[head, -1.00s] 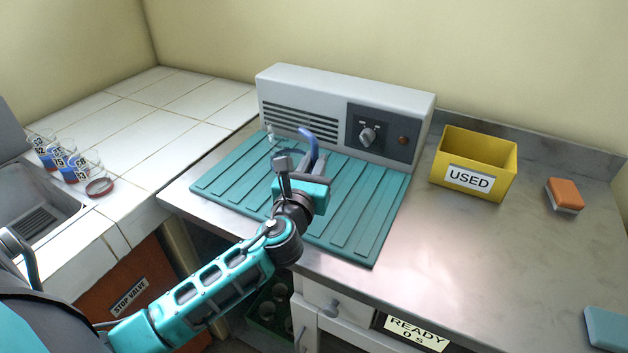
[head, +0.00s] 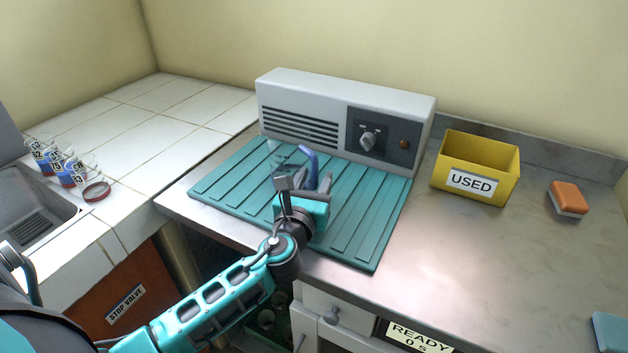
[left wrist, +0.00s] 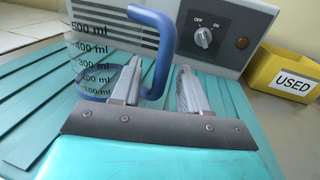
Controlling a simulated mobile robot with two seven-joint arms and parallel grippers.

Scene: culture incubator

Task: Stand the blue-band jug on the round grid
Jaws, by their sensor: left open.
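The clear jug (left wrist: 88,62) has a ml scale, a blue handle (left wrist: 168,45) and a blue band low on its body. It stands upright on the teal ribbed mat (head: 364,215). In the head view its blue handle (head: 310,162) shows, but its clear body is faint and partly behind my gripper. My left gripper (head: 302,182) is open at the handle side of the jug. In the left wrist view its fingers (left wrist: 158,88) are apart, with the lower handle seen between them; contact cannot be told.
Several small labelled beakers (head: 66,172) stand beside the sink (head: 35,225). A grey switch unit (head: 345,115) stands behind the mat. A yellow USED bin (head: 475,168) and an orange sponge (head: 568,198) are to the right. The steel counter's middle is clear.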

